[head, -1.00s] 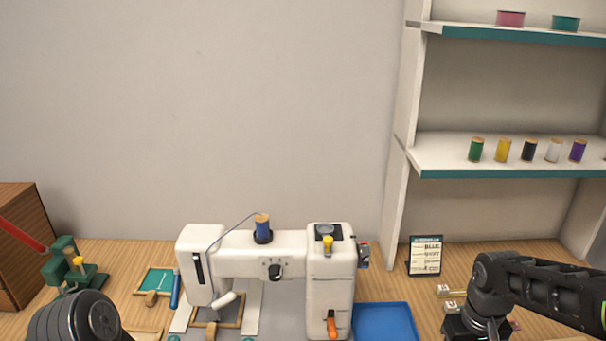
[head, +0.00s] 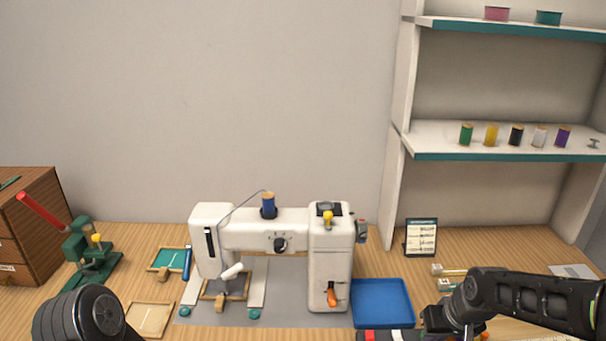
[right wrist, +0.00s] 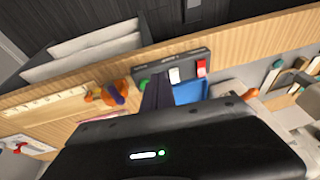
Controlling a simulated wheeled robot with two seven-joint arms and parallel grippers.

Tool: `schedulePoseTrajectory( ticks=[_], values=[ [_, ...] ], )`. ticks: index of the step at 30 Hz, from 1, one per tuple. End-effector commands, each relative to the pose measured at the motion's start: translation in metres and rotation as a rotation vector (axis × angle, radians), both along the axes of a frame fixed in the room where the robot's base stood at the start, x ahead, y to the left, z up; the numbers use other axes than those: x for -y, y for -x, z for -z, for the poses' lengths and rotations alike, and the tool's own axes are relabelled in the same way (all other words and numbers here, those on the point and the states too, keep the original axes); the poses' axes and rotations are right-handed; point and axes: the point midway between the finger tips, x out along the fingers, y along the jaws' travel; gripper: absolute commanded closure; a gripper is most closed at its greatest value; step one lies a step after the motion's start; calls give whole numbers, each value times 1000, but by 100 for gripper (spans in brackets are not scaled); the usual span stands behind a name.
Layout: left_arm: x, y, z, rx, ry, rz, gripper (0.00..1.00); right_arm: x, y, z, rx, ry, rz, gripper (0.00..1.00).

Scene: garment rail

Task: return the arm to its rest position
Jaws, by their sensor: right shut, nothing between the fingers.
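My right arm (head: 535,298) comes in from the right in the head view, low over the table's right side. Its jaws are not clear there. In the right wrist view the dark body of my right gripper (right wrist: 175,145), with a small white and green light, fills the lower middle. It is shut and holds nothing; the fingertips cannot be made out. A rounded dark link of my left arm (head: 80,315) shows at the lower left of the head view. My left gripper is out of view.
A white sewing machine (head: 270,237) stands mid-table, with a blue tray (head: 382,302) to its right. A black bar with coloured parts (head: 388,335) lies near the front, close to my right arm. A small sign (head: 421,237) and a spool shelf (head: 500,156) are behind.

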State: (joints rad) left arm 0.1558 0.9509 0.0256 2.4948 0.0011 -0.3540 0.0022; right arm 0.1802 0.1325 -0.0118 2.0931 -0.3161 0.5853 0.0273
Motion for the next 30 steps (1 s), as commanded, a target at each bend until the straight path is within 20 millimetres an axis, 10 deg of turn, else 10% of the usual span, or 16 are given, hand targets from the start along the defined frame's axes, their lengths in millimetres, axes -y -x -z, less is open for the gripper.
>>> schedulePoseTrajectory(
  ticks=[8, 16, 22, 30],
  values=[
    [0, 0, 0, 0, 0, 0, 100, -86, 1, 101, 81, -159, 26, 100],
    [0, 0, 0, 1, 0, 0, 100, -177, 126, 231, -81, -262, 98, 100],
    [0, 0, 0, 0, 0, 0, 100, -204, 201, 263, -245, -280, 69, 100],
    [0, 0, 0, 0, 0, 0, 100, -210, 214, 269, -277, -283, 59, 100]
  ],
)
